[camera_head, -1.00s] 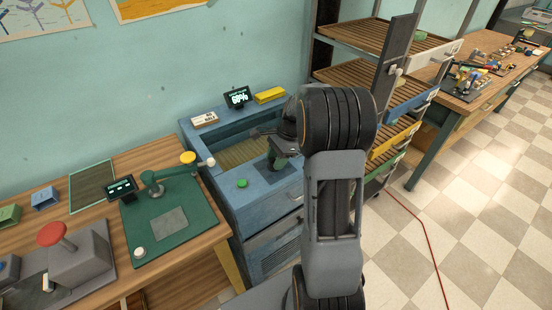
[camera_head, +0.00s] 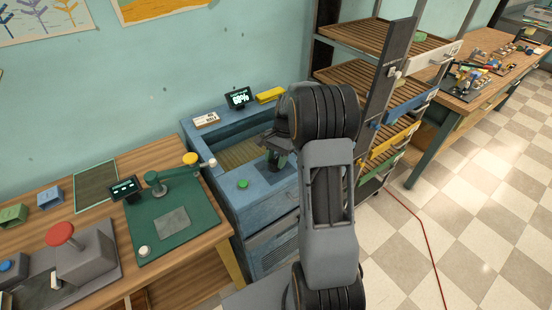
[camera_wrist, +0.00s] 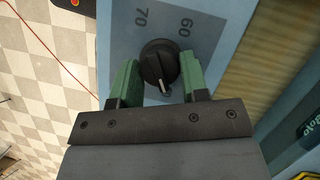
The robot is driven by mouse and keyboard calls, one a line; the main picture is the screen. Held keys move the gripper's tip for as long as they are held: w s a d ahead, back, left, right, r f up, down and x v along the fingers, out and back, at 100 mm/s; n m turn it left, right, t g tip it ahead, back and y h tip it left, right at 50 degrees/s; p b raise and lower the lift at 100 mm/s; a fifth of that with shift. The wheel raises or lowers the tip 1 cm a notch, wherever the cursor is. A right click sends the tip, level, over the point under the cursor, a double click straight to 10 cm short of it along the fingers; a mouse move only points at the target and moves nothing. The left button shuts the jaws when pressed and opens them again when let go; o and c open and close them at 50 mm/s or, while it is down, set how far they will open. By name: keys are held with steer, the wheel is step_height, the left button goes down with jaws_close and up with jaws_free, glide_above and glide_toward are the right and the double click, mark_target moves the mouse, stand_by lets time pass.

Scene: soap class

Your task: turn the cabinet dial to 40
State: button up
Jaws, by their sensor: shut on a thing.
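The blue cabinet (camera_head: 262,213) stands in the middle of the head view, and my gripper (camera_head: 277,158) is low over its top, partly hidden by my arm. In the wrist view, the black round dial (camera_wrist: 158,58) sits on a grey-blue plate marked 70 and 60. A small white mark shows on the dial's edge nearest my wrist. My gripper's green fingers (camera_wrist: 159,70) are on either side of the dial, shut on it. Other scale numbers are hidden. A small lit display (camera_head: 239,98) stands at the cabinet's back; its digits are too blurred to read surely.
A green button (camera_head: 242,184) is on the cabinet's front left. A yellow block (camera_head: 270,95) and a white label block (camera_head: 206,120) lie on its back rim. A wooden bench (camera_head: 190,250) with a green mat is at left, a shelf rack (camera_head: 400,95) at right.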

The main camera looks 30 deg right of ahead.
stand_by(0.3)
steer(key=o, duration=0.9)
steer(key=v, duration=1.3)
steer(key=shift+w+d+r, duration=0.1)
steer(key=shift+r, duration=0.3)
step_height(320, 180, down, 4)
steer(key=s+n+t+h, duration=0.1)
steer(key=s+n+h, duration=0.1)
steer(key=n, duration=0.1)
steer(key=shift+s+a+r+n+t+h, duration=0.35)
steer(key=shift+s+a+r+n+t, duration=0.4)
steer(key=shift+s+a+n, duration=1.4)
steer(key=shift+s+a+r+n+t+h, duration=0.4)
steer(key=shift+s+a+n+t, duration=0.6)
steer(key=shift+s+a, duration=2.35)
steer(key=shift+s+a+r+n+t+h, duration=0.25)
steer(key=shift+s+a+r+n+t, duration=0.9)
steer(key=shift+s+a, duration=1.6)
